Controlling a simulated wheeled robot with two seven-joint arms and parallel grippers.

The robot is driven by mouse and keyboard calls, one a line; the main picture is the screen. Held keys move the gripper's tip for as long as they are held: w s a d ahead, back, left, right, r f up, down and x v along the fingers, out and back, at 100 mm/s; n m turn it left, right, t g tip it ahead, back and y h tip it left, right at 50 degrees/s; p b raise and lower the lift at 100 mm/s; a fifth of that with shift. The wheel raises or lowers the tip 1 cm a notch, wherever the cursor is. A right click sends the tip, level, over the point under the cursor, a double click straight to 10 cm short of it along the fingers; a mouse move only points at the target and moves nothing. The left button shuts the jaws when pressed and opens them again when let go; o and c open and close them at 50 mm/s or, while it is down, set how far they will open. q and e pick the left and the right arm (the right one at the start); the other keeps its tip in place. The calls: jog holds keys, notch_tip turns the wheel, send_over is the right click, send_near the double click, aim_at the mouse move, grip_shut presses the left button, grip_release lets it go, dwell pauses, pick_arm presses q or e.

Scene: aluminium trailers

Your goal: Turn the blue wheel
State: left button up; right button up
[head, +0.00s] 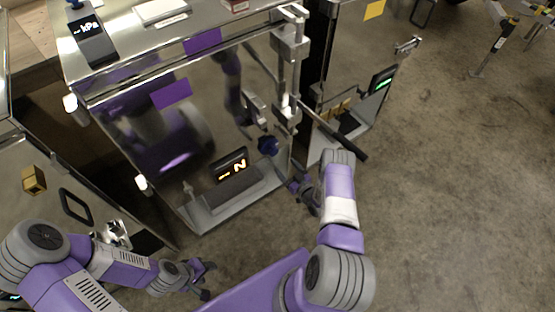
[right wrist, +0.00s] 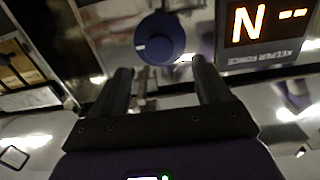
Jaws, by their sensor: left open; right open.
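The blue wheel (head: 267,145) is a small dark blue knob on the front of the polished metal trailer, just above the lit display. In the right wrist view the wheel (right wrist: 159,38) is round, with a pale mark at its left side. My right gripper (head: 303,190) is below and to the right of the wheel in the head view. In the right wrist view its open fingers (right wrist: 163,72) point towards the wheel, which shows beyond and between the tips, with nothing held. My left gripper (head: 207,281) is open and empty at the lower left, well away from the wheel.
A black display (head: 231,165) reading "N --" in orange sits beside the wheel. A metal latch bar with a black handle (head: 338,137) juts out on the right, close to my right arm. A lower ledge (head: 222,208) runs beneath. Open floor (head: 450,200) lies to the right.

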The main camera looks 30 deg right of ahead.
aim_at(275, 153)
jog(key=w+b, duration=0.2)
jog(key=w, duration=0.5)
jog(key=shift+w+a+r, duration=0.1)
jog(key=shift+w+a, duration=0.05)
jog(key=shift+w, duration=0.05)
jog(key=c, duration=1.1)
jog(key=shift+o, duration=0.2)
